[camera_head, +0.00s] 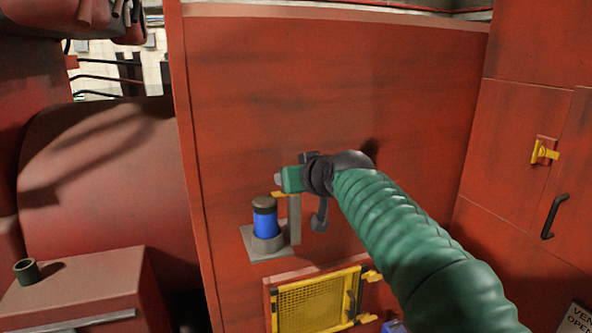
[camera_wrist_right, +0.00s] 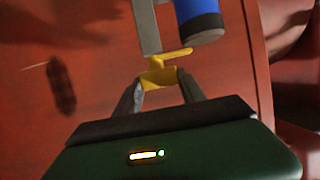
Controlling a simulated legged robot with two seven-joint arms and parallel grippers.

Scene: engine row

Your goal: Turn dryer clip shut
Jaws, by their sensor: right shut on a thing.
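The dryer is a blue cylinder (camera_head: 265,219) with a dark cap, upright in a grey bracket on the red panel. Its yellow clip (camera_head: 278,194) shows only in part in the head view, beside the cap and the grey upright post. In the right wrist view the yellow clip (camera_wrist_right: 158,77) sits between the fingertips of my right gripper (camera_wrist_right: 162,88), which is shut on it. The clip's thin arm points toward the blue cylinder in that view. In the head view my green hand hides much of the clip and the fingertips. My left gripper is not in view.
A yellow latch (camera_head: 544,151) and a black handle (camera_head: 554,216) are on the right-hand red wall. A red box with a grey cup (camera_head: 27,271) stands at lower left. The panel above the dryer is bare.

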